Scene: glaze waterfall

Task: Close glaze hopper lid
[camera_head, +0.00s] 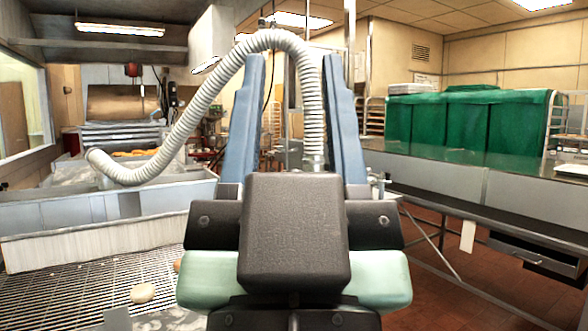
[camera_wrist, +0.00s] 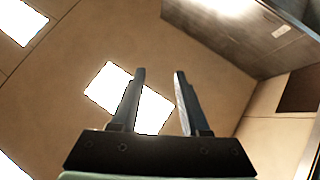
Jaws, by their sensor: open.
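My gripper (camera_head: 296,62) is raised in the middle of the head view, its two blue-grey fingers pointing up and standing apart. It is open with nothing between the fingers; the ribbed hose shows in the gap. In the wrist view my gripper (camera_wrist: 160,72) is also open and empty, against ceiling and light panels. A white-walled metal trough (camera_head: 100,243) of the glazing station stands at the left, behind a wire rack (camera_head: 70,285). I cannot make out the hopper lid with certainty; my arm hides part of the station.
A ribbed white hose (camera_head: 200,105) arches across the station and behind my fingers. A pale doughnut (camera_head: 143,293) lies on the rack. At the right is a long steel table (camera_head: 500,190) with green covered racks (camera_head: 465,120) beyond. Red tiled floor is open at lower right.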

